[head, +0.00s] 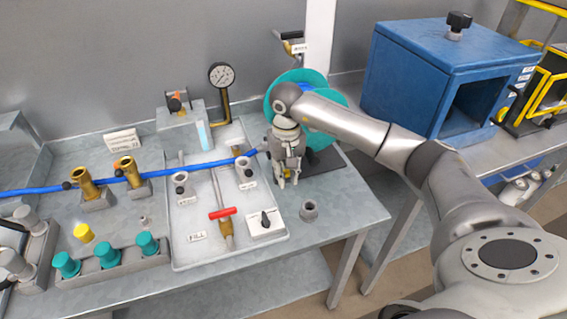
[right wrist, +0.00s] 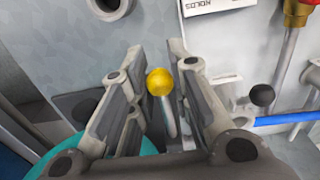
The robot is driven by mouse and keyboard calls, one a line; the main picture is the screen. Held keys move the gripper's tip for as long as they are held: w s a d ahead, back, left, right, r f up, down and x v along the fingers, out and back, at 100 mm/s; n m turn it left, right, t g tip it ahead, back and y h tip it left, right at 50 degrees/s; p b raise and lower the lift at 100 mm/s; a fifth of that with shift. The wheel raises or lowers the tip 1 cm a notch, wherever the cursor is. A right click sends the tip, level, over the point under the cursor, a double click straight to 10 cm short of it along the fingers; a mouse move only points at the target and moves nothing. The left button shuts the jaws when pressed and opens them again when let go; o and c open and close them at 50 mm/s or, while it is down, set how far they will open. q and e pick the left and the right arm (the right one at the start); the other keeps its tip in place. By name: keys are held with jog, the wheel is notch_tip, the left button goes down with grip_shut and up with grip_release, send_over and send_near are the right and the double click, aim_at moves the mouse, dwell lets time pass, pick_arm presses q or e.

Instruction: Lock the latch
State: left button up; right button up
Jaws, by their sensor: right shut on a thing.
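My right gripper (head: 287,181) points down at the right end of the bench, in front of the teal reel (head: 328,84). In the right wrist view its fingers (right wrist: 155,75) stand on both sides of a yellow ball knob (right wrist: 160,82) on a thin pale stem, and the gripper is shut on it. In the head view only a bit of yellow (head: 295,174) shows beside the fingers. I take this knob to be the latch's handle; the rest of the latch is mostly hidden by my gripper. My left gripper is out of view.
A blue hose (head: 205,164) runs left across the tray (head: 200,262). The tray holds a red-handled tool (head: 223,214) and a white switch box (head: 266,225). A small grey cup (head: 309,210) stands in front of my gripper. A blue cabinet (head: 415,75) stands to the right.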

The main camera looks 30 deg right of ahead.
jog(key=shift+f+b, duration=0.35)
jog(key=shift+f, duration=0.4)
jog(key=shift+w+f+b, duration=0.15)
jog(key=shift+f+b, duration=0.5)
jog(key=shift+b, duration=0.1)
jog(key=shift+w+d+f+b, duration=0.1)
jog(key=shift+w+f+b, duration=0.1)
jog(key=shift+f+b, duration=0.25)
jog(key=shift+r, duration=0.1)
jog(key=o, duration=0.9)
jog(key=shift+w, duration=0.2)
jog(key=shift+o, duration=0.2)
